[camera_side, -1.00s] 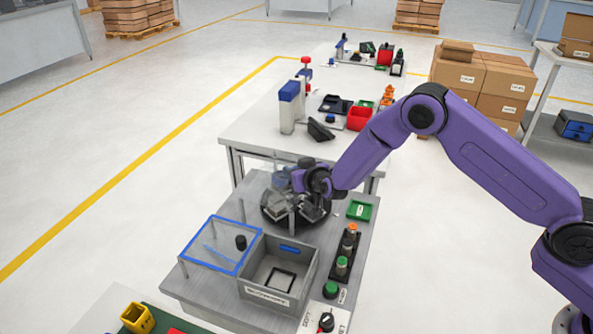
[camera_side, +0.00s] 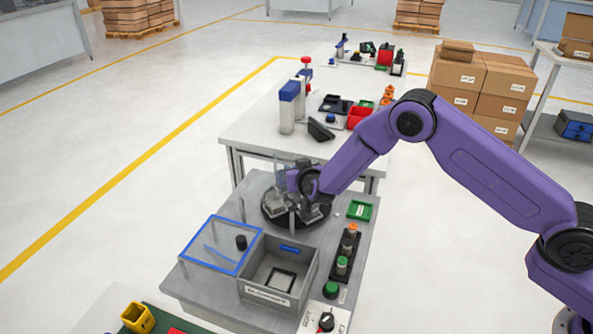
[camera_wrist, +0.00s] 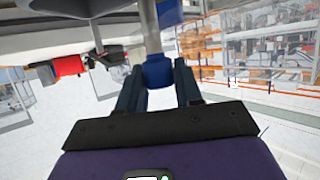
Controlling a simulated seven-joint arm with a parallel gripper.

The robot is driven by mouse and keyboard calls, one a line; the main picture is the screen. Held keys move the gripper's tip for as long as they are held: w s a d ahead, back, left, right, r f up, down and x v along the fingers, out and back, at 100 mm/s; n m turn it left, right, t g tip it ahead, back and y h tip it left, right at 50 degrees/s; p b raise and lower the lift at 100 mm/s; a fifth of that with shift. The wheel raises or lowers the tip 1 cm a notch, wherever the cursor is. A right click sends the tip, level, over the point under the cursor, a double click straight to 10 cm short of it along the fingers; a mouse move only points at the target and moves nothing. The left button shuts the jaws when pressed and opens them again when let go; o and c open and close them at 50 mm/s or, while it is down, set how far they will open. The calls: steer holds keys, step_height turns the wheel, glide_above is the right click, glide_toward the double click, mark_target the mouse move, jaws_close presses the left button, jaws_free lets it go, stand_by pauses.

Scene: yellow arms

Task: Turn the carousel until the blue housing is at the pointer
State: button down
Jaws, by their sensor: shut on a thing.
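The carousel (camera_side: 270,221) is a dark round plate on the grey bench in the side view, with grey blocky pieces (camera_side: 276,203) on it. My gripper (camera_side: 301,197) is down over the carousel, and the wrist link hides part of the plate. In the wrist view my gripper (camera_wrist: 158,82) has its two dark fingers closed on either side of a blue part (camera_wrist: 158,70) below a pale post. I cannot tell whether this blue part is the blue housing. A thin grey upright (camera_side: 291,222) stands at the carousel's front; I cannot tell whether it is the pointer.
A blue-rimmed clear cover (camera_side: 212,263) and a grey bin (camera_side: 312,273) stand in front of the carousel. A green tray (camera_side: 359,210) and a dark rack with coloured caps (camera_side: 345,255) are to its right. White-and-blue dispensers (camera_side: 287,112) stand on the table behind.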

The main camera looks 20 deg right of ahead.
steer(key=c, duration=0.8)
jaws_free()
steer(key=v, duration=1.7)
steer(key=shift+s+a, duration=0.1)
steer(key=shift+s, duration=0.1)
